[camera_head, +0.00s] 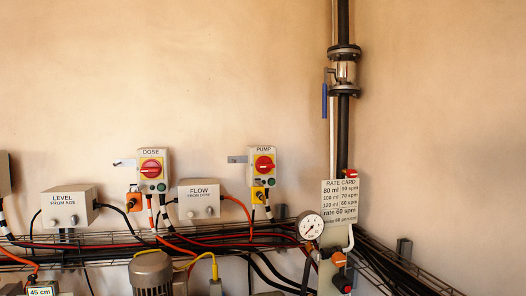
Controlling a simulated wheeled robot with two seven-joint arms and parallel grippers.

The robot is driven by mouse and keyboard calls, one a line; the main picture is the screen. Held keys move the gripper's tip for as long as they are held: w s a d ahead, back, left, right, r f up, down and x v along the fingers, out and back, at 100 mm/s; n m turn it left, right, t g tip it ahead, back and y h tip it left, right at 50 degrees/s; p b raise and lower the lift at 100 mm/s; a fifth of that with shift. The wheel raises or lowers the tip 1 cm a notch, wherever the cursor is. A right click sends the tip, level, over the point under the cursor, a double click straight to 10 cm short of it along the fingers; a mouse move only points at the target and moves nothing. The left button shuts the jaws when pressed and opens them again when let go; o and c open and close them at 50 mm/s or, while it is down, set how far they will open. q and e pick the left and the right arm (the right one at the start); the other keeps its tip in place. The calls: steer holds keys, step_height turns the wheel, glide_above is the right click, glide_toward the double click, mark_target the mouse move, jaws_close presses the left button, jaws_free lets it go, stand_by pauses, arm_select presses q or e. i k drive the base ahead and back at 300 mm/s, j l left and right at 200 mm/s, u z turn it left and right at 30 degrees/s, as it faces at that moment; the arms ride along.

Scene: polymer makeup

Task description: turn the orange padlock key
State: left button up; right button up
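A small orange block (135,202), which looks like a padlock, hangs at the lower left of the DOSE switch box (151,170). A key in it is too small to make out. The DOSE box has a red rotary knob on a yellow plate. The PUMP switch box (262,165) to the right has a similar red knob, with a small yellow-orange piece (258,195) under it. Neither of my grippers is in view.
LEVEL box (69,206) and FLOW box (199,198) flank the DOSE box. Cables and a wire tray (220,246) run below. A gauge (310,226), rate card (340,201) and vertical pipe with blue-handled valve (344,72) stand at right. The upper wall is bare.

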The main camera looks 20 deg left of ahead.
mark_target(128, 205)
steer(key=u, duration=1.6)
